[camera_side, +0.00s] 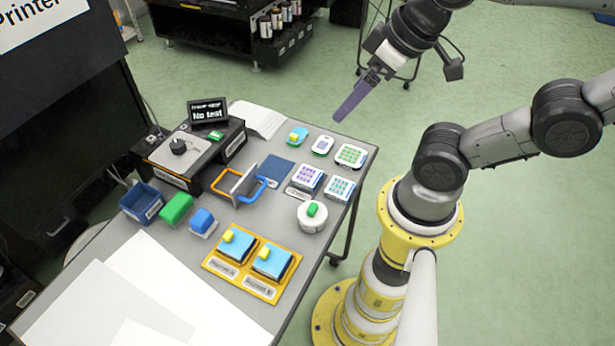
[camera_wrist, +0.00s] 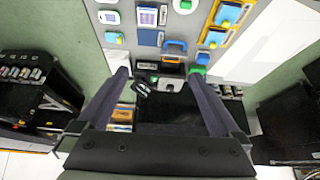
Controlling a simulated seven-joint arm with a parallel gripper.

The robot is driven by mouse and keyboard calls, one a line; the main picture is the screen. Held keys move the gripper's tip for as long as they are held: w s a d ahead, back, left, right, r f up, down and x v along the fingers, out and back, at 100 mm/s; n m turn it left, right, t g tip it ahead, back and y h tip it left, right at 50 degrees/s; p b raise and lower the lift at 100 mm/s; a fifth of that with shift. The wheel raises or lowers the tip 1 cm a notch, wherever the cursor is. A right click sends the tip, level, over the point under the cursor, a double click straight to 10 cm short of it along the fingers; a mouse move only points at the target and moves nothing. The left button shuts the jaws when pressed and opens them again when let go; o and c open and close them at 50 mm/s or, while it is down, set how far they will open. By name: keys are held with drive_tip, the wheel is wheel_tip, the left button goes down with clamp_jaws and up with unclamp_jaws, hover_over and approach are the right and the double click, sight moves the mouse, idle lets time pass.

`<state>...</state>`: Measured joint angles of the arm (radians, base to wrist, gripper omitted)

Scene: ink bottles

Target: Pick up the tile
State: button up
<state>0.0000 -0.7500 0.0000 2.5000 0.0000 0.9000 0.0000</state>
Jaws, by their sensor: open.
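Several tile-like pieces lie on the grey table; I cannot tell which one is the tile. They are a flat dark blue square (camera_side: 277,168), a white piece with purple dots (camera_side: 307,177), one with teal dots (camera_side: 340,188), one with green dots (camera_side: 351,155) and a smaller white piece (camera_side: 322,146). The wrist view also shows the purple-dotted piece (camera_wrist: 147,17) and the blue square (camera_wrist: 150,37). My gripper (camera_side: 339,115) is high above the table's far right edge, apart from everything. In the wrist view its fingers (camera_wrist: 158,73) are open and empty.
A yellow tray (camera_side: 210,263) holds two light blue blocks. A blue-and-orange-handled item (camera_side: 238,184), a green block (camera_side: 176,208), a blue bin (camera_side: 142,202) and a white round piece with a green knob (camera_side: 312,222) stand around. A machine (camera_side: 180,160) sits at the back left.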

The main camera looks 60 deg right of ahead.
drive_tip(key=m+g, duration=0.6)
drive_tip(key=m, duration=1.2)
hover_over(307, 175)
wheel_tip(307, 175, down, 16)
drive_tip(key=f, duration=0.7)
drive_tip(key=shift+s+d+f, duration=0.15)
drive_tip(key=shift+s, duration=0.25)
drive_tip(key=shift+w+f, duration=0.15)
drive_tip(key=shift+f, duration=1.45)
drive_tip(key=shift+w+f, duration=0.15)
drive_tip(key=shift+f, duration=1.45)
drive_tip(key=c, duration=1.4)
